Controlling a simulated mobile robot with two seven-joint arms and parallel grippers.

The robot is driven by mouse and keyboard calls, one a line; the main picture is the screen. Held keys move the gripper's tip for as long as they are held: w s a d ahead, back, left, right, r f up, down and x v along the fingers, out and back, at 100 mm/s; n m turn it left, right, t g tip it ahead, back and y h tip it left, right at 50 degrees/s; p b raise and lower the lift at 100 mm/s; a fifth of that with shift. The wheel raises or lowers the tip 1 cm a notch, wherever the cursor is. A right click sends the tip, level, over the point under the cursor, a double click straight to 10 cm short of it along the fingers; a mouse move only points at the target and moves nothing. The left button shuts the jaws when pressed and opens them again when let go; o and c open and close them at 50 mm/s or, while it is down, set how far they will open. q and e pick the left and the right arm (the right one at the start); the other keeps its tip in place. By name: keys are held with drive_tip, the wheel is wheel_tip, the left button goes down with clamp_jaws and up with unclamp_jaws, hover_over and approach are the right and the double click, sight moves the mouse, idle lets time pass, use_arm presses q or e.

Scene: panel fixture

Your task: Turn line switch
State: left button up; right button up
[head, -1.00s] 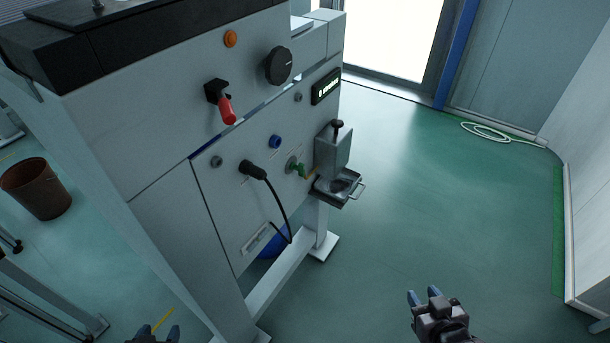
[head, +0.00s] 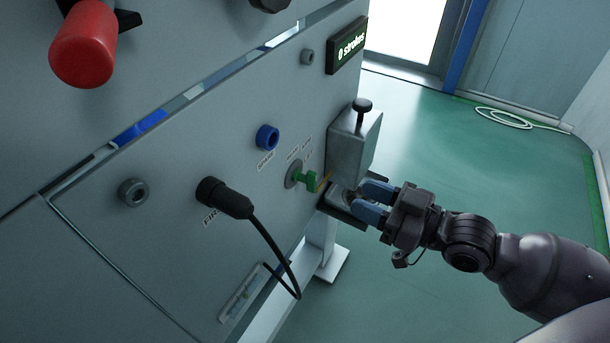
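The line switch, a small green key-like handle (head: 313,181) on a round grey base (head: 296,174), sits on the grey panel (head: 180,250) right of centre. Small labels are printed beside it. My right gripper (head: 374,202) has blue fingertips spread apart, with nothing seen between them. It is to the right of the green handle, apart from it in the picture, in front of the small tray below the grey box. My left gripper is out of view.
A black plug with a cable (head: 225,199) is left of the switch, and a blue socket (head: 267,138) is above it. A grey box with a black knob (head: 356,140) juts out close to my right gripper. A red handle (head: 84,45) is at upper left. Green floor (head: 430,130) is open at right.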

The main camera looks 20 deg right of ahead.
sight(316, 177)
drive_tip(key=b+x, duration=0.1)
drive_tip(key=x, duration=1)
drive_tip(key=shift+s, duration=0.1)
drive_tip(key=shift+r, duration=0.1)
clamp_jaws()
